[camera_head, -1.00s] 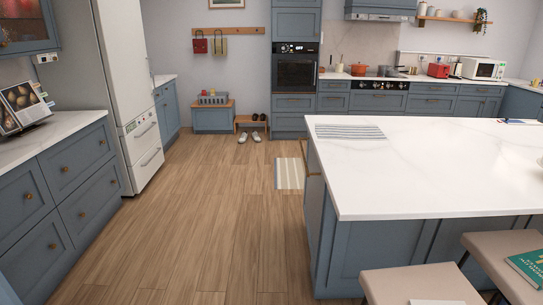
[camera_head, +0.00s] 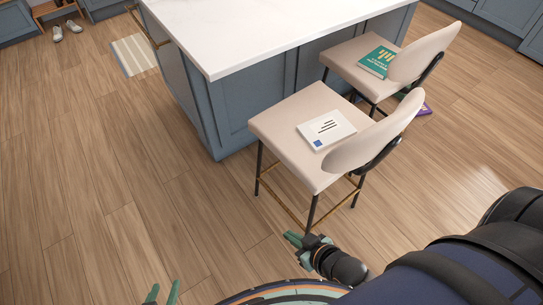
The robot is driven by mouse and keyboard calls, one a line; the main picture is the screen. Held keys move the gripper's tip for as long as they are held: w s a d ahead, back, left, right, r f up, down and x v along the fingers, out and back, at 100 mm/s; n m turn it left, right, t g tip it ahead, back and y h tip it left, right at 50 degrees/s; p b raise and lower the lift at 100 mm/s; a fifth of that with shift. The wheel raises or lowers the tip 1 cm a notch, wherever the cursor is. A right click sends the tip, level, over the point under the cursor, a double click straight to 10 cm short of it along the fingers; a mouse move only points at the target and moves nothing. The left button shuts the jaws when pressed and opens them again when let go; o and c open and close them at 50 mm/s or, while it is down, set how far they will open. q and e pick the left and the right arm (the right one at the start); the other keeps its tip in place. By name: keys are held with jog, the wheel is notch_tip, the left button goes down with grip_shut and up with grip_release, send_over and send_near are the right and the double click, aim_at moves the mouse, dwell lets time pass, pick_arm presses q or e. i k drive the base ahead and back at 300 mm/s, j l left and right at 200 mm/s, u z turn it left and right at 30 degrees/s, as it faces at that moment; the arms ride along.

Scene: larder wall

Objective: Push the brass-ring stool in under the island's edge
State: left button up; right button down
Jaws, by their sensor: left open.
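The stool with the brass ring (camera_head: 262,125) stands in front of the island (camera_head: 235,45), its beige seat in front of the island's side and its rounded backrest on the far side from it. Its brass foot ring (camera_head: 284,206) joins dark legs near the floor. A white booklet (camera_head: 326,129) lies on the seat. My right gripper (camera_head: 294,239) is low in the view, just below the stool's front leg in the picture; its finger gap is unclear. My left gripper (camera_head: 161,294) is open at the bottom edge, mostly cut off, and holds nothing visible.
A second beige stool (camera_head: 350,52) stands behind, with a green book (camera_head: 378,62) on its seat. A purple item (camera_head: 424,109) lies on the floor beside it. A striped mat (camera_head: 134,54) lies left of the island. The wooden floor at left is clear.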

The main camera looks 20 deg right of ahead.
aim_at(275, 128)
jog(key=i+j+z, duration=0.1)
jog(key=z, duration=0.35)
jog(key=i+j+z, duration=0.15)
jog(key=z, duration=0.25)
jog(key=j+z, duration=0.15)
jog(key=z, duration=0.3)
jog(key=i+j+z, duration=0.15)
jog(key=j+z, duration=0.2)
jog(key=i+j+z, duration=0.15)
jog(key=j+z, duration=0.15)
